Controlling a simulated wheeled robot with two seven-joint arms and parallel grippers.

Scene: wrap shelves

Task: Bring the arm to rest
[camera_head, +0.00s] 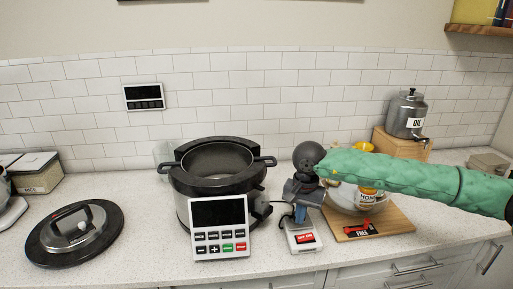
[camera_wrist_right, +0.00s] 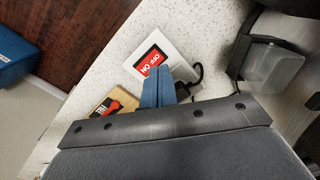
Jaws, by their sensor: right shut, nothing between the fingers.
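My right arm (camera_head: 400,178), in a green sleeve, reaches in from the right in the head view. My right gripper (camera_head: 300,214) points down over a small white switch box (camera_head: 306,243) with a red OFF/ON label. The gripper is shut and empty. In the right wrist view its blue fingers (camera_wrist_right: 157,88) are together, beside the switch box (camera_wrist_right: 152,60). I cannot tell whether the fingertips touch the box. My left gripper is not in view.
An open pot (camera_head: 220,185) with a control panel (camera_head: 219,228) stands left of the gripper. Its lid (camera_head: 75,235) lies further left. A glass bowl (camera_head: 345,203) on a wooden board (camera_head: 385,226) sits under my forearm. An oil dispenser (camera_head: 406,115) stands behind at right.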

